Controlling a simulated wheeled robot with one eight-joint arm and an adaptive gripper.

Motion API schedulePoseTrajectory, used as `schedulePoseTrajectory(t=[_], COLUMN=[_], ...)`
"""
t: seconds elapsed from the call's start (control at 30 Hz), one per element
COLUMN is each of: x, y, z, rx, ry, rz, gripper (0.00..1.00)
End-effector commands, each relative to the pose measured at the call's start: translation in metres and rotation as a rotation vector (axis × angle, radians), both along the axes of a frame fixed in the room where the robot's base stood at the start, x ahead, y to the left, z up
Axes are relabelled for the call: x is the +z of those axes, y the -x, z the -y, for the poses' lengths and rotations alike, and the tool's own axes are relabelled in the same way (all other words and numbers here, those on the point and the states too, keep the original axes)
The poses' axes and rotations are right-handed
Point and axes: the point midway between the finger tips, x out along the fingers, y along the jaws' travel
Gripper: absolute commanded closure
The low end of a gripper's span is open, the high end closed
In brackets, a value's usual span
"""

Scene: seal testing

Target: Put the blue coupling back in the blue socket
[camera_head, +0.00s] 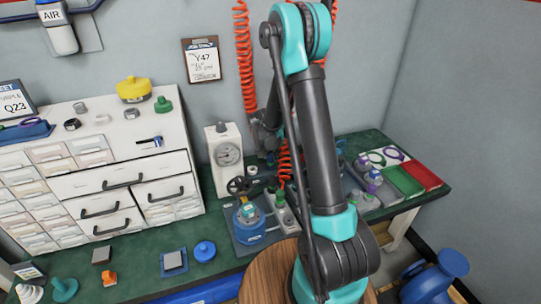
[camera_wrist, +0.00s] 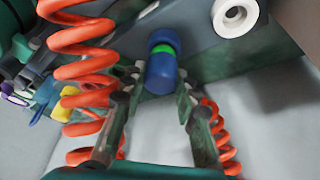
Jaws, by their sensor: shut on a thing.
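The blue coupling (camera_wrist: 160,74) is a dark blue cylinder with a bright green band near its upper end, seen in the wrist view. My gripper (camera_wrist: 158,92) is shut on it, with one finger on each side. In the head view my gripper is mostly hidden behind my arm, near the back wall, and the coupling cannot be made out. I cannot pick out the blue socket with certainty in either view. In the wrist view the coupling's upper end lies against a grey surface; whether it touches cannot be told.
Red coiled hoses (camera_wrist: 82,45) hang close on both sides of my gripper. A white ring (camera_wrist: 236,16) sits at the upper right of the wrist view. A gauge box (camera_head: 226,158), a blue valve body (camera_head: 249,218) and green and red trays (camera_head: 405,181) stand on the green bench.

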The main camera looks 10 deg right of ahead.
Motion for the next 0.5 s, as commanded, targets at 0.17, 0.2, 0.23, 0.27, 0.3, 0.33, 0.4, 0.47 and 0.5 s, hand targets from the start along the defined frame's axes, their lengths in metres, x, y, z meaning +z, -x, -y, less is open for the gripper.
schedulePoseTrajectory(t=[0.17, 0.2, 0.23, 0.27, 0.3, 0.33, 0.4, 0.47, 0.5], x=[-0.0014, -0.0014, -0.0014, -0.0014, -0.0014, -0.0014, -0.0014, -0.0014, -0.0014], y=[-0.0002, -0.0002, -0.0002, -0.0002, -0.0002, -0.0002, -0.0002, -0.0002, -0.0002], z=[0.0, 0.0, 0.0, 0.0, 0.0, 0.0, 0.0, 0.0, 0.0], rx=[0.0, 0.0, 0.0, 0.0, 0.0, 0.0, 0.0, 0.0, 0.0], ry=[0.0, 0.0, 0.0, 0.0, 0.0, 0.0, 0.0, 0.0, 0.0], rz=[0.0, 0.0, 0.0, 0.0, 0.0, 0.0, 0.0, 0.0, 0.0], gripper=[0.59, 0.54, 0.51, 0.47, 0.46, 0.46, 0.46, 0.46, 0.46])
